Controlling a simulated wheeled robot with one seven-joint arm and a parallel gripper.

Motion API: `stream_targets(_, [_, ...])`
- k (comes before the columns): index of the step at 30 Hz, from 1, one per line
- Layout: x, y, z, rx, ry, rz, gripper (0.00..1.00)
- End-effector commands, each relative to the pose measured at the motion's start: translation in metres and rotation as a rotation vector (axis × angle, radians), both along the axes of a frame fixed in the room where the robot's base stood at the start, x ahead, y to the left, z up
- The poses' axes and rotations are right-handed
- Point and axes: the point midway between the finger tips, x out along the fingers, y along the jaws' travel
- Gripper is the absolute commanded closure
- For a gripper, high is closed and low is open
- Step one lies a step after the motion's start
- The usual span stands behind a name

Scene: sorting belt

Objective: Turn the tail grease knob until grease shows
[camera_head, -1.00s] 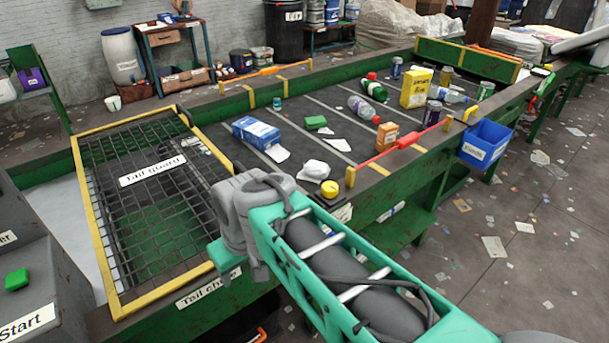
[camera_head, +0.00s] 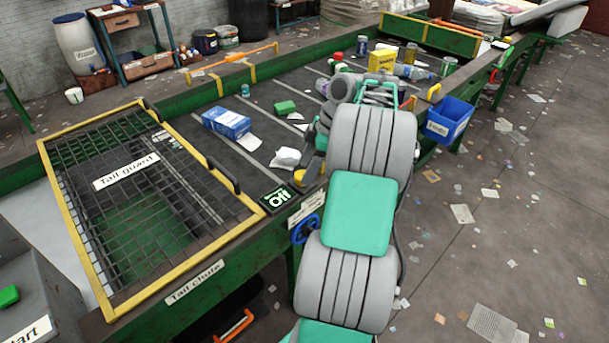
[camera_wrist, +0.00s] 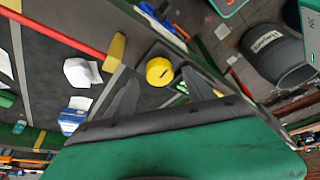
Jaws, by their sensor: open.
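The yellow-framed tail guard (camera_head: 150,222) covers the tail at left. Blue bin (camera_head: 449,122) hangs at the belt's right side. Litter, a blue box (camera_head: 226,122) and white scrap (camera_head: 286,158) lie on the belt.

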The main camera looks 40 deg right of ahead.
Motion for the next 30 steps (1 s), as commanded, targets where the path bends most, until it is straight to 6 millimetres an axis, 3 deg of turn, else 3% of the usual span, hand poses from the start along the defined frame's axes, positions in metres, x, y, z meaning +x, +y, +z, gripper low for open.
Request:
stream_targets(4, [0.004,0.006,-0.016,0.001,0.001,0.0,0.38])
stream_targets(12, [0.005,0.006,-0.017,0.0,0.0,-0.001,0.38])
stream_targets(30, [0.005,0.006,-0.017,0.0,0.0,-0.001,0.87])
